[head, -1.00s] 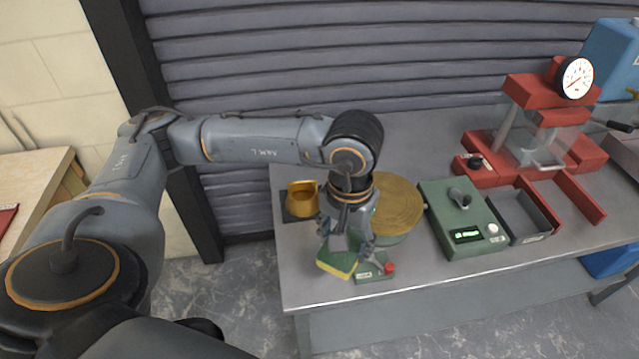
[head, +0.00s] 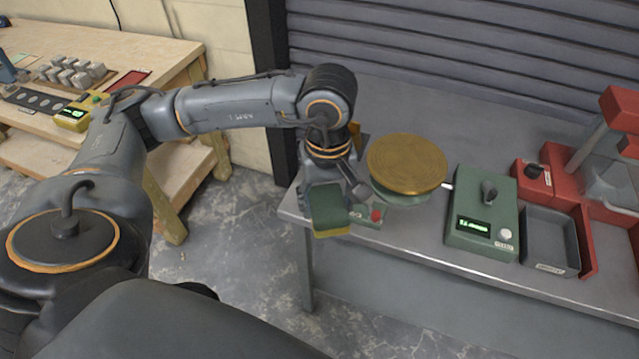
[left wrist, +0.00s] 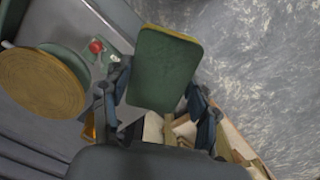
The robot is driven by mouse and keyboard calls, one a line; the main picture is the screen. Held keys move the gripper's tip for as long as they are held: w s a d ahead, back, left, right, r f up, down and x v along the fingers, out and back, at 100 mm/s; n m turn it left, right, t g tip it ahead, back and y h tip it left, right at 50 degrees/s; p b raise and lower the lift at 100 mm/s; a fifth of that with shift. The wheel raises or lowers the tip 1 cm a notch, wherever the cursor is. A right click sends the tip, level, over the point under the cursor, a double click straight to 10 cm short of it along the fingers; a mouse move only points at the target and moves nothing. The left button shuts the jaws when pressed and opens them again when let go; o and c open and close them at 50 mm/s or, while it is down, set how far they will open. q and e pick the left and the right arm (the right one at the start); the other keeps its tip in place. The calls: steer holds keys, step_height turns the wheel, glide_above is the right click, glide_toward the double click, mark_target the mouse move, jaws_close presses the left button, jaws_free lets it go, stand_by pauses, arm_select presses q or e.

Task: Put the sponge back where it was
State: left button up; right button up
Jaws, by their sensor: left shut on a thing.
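The sponge (head: 329,209) has a green face and a yellow edge. My left gripper (head: 333,184) is shut on it and holds it up near the front left corner of the grey table. In the left wrist view the sponge (left wrist: 165,68) sits between the two fingers of the left gripper (left wrist: 158,100), its green side towards the camera. Part of it reaches over the floor past the table's edge. My right gripper is not in view.
A round brass-coloured disc (head: 407,163) on a green base stands right of the sponge. Beyond it are a green box with a display (head: 482,217), a grey tray (head: 551,243) and a red press (head: 621,120). A wooden bench (head: 125,50) stands at the left, with floor between.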

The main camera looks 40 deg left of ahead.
arm_select(q)
steer(key=a+f+n+b, duration=0.2)
steer(key=a+n+b, duration=0.6)
steer(key=n, duration=2.2)
arm_select(e)
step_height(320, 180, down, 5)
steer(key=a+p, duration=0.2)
steer(key=p, duration=0.1)
arm_select(q)
steer(key=w+a+f+p, duration=0.1)
steer(key=w+f, duration=0.2)
steer(key=w, duration=0.1)
steer(key=w+a+f+p, duration=0.1)
steer(key=w+f+p, duration=0.1)
steer(key=w, duration=0.3)
steer(key=w+a+f+p, duration=0.1)
steer(key=w+f, duration=0.3)
steer(key=shift+w+a, duration=0.2)
steer(key=shift+a, duration=0.15)
steer(key=shift+w+f, duration=0.15)
steer(key=shift+f, duration=0.1)
steer(key=f, duration=0.1)
steer(key=f+p, duration=0.1)
steer(key=p, duration=0.1)
steer(key=shift+w+f, duration=0.25)
steer(key=shift+f, duration=0.6)
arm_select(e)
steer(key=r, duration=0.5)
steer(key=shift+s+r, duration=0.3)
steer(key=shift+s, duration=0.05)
